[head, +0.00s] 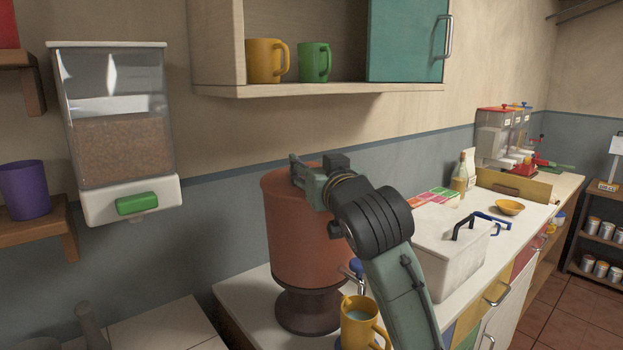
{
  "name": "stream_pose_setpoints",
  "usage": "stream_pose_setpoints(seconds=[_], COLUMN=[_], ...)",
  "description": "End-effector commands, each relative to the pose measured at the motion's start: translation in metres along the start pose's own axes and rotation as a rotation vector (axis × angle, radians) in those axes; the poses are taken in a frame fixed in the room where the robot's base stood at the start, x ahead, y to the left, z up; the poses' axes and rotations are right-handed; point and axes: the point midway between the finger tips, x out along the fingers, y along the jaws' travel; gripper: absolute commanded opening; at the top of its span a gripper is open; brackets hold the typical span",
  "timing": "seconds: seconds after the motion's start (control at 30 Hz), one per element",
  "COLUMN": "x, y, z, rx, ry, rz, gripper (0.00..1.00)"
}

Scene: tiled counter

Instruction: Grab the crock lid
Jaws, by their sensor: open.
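A reddish-brown crock (308,240) stands on a dark pedestal on the white counter, with a tap at its lower right. Its top, where the lid (275,178) is, shows only as a rounded reddish edge left of my gripper. I cannot make out a seam or a knob on the lid. My gripper (296,172) is open at the crock's top, reaching in from the right. My gripper and arm cover the right part of the top, so whether the fingers touch the lid is unclear.
A yellow mug (360,325) stands under the tap. A white box (440,262) with a dark handle is right of my arm. Above are an open shelf (330,90) with two mugs and a teal cabinet door (407,40). A dispenser (122,130) hangs at left.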

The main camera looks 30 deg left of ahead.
Motion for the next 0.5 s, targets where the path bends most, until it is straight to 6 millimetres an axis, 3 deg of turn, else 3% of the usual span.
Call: stream_pose_setpoints(seconds=[0.07,0.5], x=[-0.0002,-0.0006], y=[-0.0001,-0.0001], z=[0.0002,-0.0001], rx=[0.0,0.0], ry=[0.0,0.0], rz=[0.0,0.0], gripper=[0.51,0.22])
